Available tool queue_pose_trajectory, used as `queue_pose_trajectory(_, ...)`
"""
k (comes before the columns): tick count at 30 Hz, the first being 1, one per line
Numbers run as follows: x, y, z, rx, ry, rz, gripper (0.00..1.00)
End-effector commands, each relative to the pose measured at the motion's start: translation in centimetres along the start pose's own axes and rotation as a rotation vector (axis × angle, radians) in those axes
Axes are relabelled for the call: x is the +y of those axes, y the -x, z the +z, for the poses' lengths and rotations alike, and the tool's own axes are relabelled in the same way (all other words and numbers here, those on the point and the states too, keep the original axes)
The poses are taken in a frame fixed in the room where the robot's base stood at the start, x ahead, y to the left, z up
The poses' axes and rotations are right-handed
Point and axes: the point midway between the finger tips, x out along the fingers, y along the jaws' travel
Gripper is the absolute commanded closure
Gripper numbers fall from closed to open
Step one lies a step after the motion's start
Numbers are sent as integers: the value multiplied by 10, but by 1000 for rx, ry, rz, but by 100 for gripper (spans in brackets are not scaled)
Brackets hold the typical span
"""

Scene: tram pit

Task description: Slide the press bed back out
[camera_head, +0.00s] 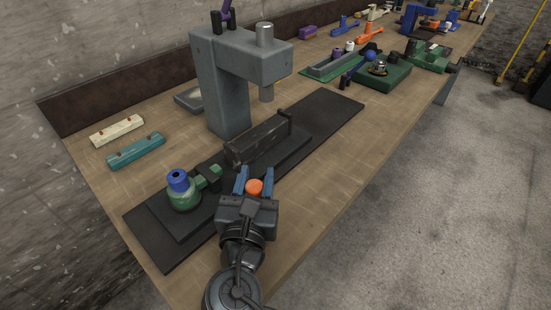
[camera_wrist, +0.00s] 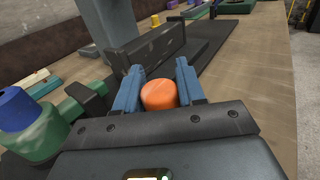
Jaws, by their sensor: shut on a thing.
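The grey press (camera_head: 215,85) stands on the bench, its round ram (camera_head: 266,93) hanging from the overhanging head. Below and in front of it lies a dark flat press bed (camera_head: 288,152) on a longer black base plate (camera_head: 335,110). A long dark block (camera_head: 257,140) sits on the bed and also shows in the wrist view (camera_wrist: 150,47). My gripper (camera_head: 255,180) is at the bed's near side, its blue fingers shut on an orange knob (camera_wrist: 159,96). The knob's join to the bed is hidden by my gripper.
A green round part with a blue top (camera_head: 180,190) stands at the bed's left end. Teal (camera_head: 136,151) and cream (camera_head: 117,130) bars lie left of the press. Green fixtures (camera_head: 383,77) stand farther right. Bare bench (camera_head: 330,178) lies along the front edge.

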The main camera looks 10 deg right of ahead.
Motion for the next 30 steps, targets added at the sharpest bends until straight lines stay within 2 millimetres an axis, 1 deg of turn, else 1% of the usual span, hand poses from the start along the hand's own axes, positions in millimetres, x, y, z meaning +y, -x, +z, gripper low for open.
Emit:
queue_pose_trajectory(3, 7, 10, 0, 1, 1, 0, 100)
queue_pose_trajectory(6, 11, 15, 0, 1, 1, 0, 100)
queue_pose_trajectory(20, 15, 20, -1, 2, 1, 6, 100)
queue_pose_trajectory(21, 15, 20, -1, 2, 1, 6, 57)
queue_pose_trajectory(27, 14, 19, -1, 1, 1, 3, 40)
queue_pose_trajectory(30, 14, 18, -1, 1, 1, 2, 40)
